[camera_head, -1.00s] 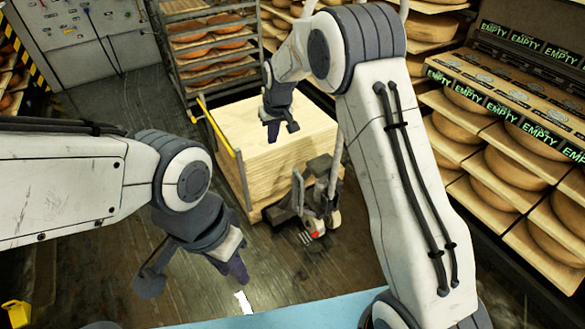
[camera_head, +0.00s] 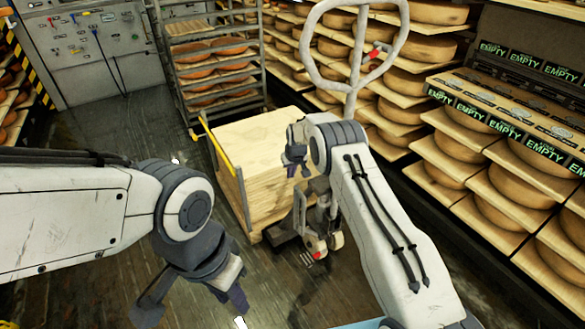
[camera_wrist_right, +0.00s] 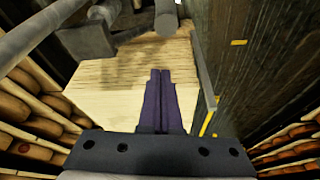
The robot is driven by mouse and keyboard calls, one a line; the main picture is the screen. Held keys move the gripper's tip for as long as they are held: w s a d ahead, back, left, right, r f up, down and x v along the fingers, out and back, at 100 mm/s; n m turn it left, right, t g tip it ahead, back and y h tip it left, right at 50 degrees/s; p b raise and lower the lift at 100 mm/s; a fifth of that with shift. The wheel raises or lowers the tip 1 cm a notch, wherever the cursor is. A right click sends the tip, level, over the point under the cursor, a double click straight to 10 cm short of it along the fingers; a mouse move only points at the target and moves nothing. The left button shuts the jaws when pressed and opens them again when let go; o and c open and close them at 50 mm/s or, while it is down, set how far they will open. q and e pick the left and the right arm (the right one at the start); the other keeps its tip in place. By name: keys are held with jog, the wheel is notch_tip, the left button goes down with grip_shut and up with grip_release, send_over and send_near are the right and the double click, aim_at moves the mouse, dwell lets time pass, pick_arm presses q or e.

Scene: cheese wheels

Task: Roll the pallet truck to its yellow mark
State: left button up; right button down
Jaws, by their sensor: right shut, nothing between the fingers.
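The pallet truck (camera_head: 315,222) stands right of centre in the head view, with its grey loop handle (camera_head: 312,40) upright behind my right arm. A stack of pale boards (camera_head: 262,133) sits on its far side; the forks are hidden. My right gripper (camera_head: 291,170) is shut and empty, in front of the stack in the head view and apart from the handle loop. Its purple fingers (camera_wrist_right: 160,75) lie together in the right wrist view. My left gripper (camera_head: 238,298) hangs low over the floor; its jaw opening is unclear. A short yellow strip (camera_wrist_right: 238,42) shows on the floor in the right wrist view.
A rack of cheese wheels (camera_head: 215,75) stands behind the stack. Loaded cheese shelves (camera_head: 470,180) line the right side. A yellow-topped rail (camera_head: 216,145) runs along the stack's left side. Dark floor (camera_head: 120,120) is open to the left.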

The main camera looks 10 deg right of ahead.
jog(key=shift+s+d+f+p, duration=0.1)
jog(key=shift+s+p, duration=0.1)
jog(key=shift+s, duration=0.45)
jog(key=shift+s+d+r+p, duration=0.1)
jog(key=shift+s+p, duration=0.15)
jog(key=shift+s, duration=0.45)
jog(key=shift+s+d+f+p, duration=0.1)
jog(key=shift+s+p, duration=0.1)
jog(key=shift+s, duration=0.45)
jog(key=shift+s, duration=0.1)
